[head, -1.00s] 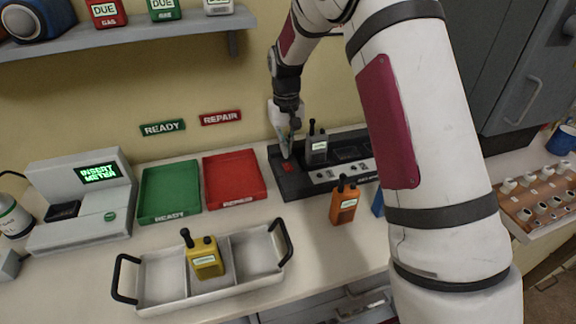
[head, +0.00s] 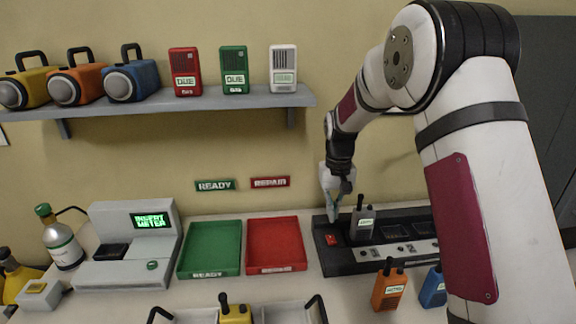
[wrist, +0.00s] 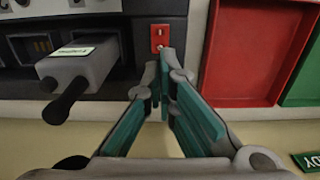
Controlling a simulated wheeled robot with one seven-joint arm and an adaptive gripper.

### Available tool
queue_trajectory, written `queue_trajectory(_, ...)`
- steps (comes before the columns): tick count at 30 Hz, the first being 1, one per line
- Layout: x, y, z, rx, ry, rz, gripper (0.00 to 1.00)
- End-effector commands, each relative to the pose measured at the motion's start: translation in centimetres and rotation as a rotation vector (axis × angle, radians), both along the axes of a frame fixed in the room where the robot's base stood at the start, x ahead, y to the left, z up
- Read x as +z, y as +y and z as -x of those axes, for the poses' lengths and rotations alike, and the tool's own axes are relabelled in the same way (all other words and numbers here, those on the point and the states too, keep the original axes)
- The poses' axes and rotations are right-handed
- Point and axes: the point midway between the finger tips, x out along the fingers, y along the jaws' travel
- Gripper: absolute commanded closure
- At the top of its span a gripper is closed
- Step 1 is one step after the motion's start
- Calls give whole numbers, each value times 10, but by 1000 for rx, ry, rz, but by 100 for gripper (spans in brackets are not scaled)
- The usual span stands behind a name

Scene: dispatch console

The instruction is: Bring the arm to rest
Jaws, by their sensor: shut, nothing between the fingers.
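My gripper (head: 335,212) is shut and empty, pointing down over the left end of the black charging console (head: 345,262). In the wrist view its teal-padded fingertips (wrist: 165,75) meet close to a red switch plate (wrist: 160,38) on the console; I cannot tell whether they touch it. The red plate also shows in the head view (head: 331,240), just below the fingertips. A grey radio (head: 362,225) stands in the console right of my gripper, and in the wrist view the grey radio (wrist: 80,68) is to the left.
A red tray (head: 276,246) and green tray (head: 210,249) lie left of the console. An orange radio (head: 389,290) and a blue radio (head: 434,288) stand in front. A yellow radio (head: 235,316) is in the divided carrier. A shelf (head: 180,106) with lamps and gas detectors hangs above.

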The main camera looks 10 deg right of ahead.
Motion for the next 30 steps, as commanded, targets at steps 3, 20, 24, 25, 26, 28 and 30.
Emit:
queue_trajectory(3,30,0,12,-1,-31,-2,100)
queue_trajectory(20,180,-1,162,-1,-241,-6,100)
queue_trajectory(24,198,-1,207,0,-294,-5,100)
queue_trajectory(25,200,-1,216,0,-305,-5,100)
queue_trajectory(26,202,-1,226,0,-317,-5,100)
queue_trajectory(28,206,-1,248,0,-343,-4,100)
queue_trajectory(30,207,-1,270,1,-370,-2,100)
